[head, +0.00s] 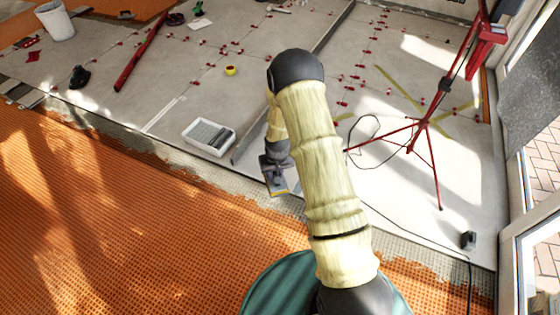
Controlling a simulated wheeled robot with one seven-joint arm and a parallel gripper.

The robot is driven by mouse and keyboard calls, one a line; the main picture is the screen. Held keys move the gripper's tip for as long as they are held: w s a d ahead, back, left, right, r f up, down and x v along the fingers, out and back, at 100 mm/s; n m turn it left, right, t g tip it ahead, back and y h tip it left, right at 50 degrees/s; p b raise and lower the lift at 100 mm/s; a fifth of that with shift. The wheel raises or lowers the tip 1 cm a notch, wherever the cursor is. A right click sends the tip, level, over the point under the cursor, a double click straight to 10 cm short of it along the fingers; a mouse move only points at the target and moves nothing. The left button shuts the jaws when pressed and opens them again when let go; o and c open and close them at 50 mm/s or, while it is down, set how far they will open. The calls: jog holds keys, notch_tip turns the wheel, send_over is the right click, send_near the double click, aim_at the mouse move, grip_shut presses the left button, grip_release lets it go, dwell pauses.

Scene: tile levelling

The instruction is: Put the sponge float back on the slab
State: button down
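My arm reaches from the bottom of the head view, and my gripper (276,163) points down near the front edge of the grey tiled slab (330,205). A small flat grey piece with a yellow edge, seemingly the sponge float (278,189), shows directly below the gripper. It lies in line with the fingers, over the border between the slab and the notched grey mortar strip. The fingers are too small and dark to show whether they grip it, and I cannot tell whether it touches the surface.
A white tray (187,133) with grey contents sits left of the gripper. A red tripod (411,140) with a trailing cable stands right. Red levelling clips dot the tiles. A white bucket (55,20) stands far left. Orange matting (110,230) fills the front left.

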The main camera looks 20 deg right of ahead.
aim_at(283, 193)
jog(key=s+p, duration=1)
jog(key=p, duration=0.2)
jog(key=shift+s+r, duration=0.35)
